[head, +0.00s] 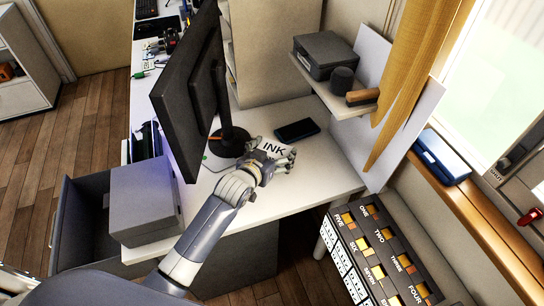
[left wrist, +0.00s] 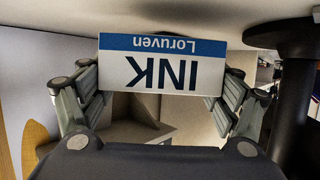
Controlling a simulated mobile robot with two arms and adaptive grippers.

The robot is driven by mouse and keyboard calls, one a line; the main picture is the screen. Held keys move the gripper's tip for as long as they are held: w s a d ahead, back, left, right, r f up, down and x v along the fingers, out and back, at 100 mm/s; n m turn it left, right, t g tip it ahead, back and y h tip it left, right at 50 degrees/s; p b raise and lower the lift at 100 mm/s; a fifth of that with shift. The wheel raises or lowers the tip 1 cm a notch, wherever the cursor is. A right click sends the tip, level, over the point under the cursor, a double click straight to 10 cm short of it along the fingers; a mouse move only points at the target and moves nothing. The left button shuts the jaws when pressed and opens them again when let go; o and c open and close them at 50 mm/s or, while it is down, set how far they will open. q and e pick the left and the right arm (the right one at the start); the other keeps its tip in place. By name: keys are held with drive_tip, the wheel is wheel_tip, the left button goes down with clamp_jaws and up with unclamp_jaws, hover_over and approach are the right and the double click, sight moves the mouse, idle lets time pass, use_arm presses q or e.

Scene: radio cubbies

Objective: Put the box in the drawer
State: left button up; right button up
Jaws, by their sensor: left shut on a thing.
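A small white ink box (head: 273,148) with "INK" on it is held just above the white desk, near the monitor base. My left gripper (head: 272,163) is shut on it. In the left wrist view, my left gripper (left wrist: 162,82) has a finger on each side of the box (left wrist: 160,46), whose blue strip reads "Loruven", upside down. A dark grey drawer (head: 58,228) stands pulled out at the left, below the desk; the part of its inside that shows looks empty. My right gripper is not in view.
A monitor (head: 185,85) and a grey box (head: 145,203) stand between the ink box and the drawer. A dark phone-like slab (head: 297,130) lies behind the gripper. A shelf (head: 335,98) overhangs at the right. The desk's front right part is clear.

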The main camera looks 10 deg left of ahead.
use_arm(q)
drive_tip(key=shift+f, duration=1.3)
drive_tip(key=o, duration=1)
drive_tip(key=shift+f, duration=0.15)
drive_tip(key=shift+o, duration=0.2)
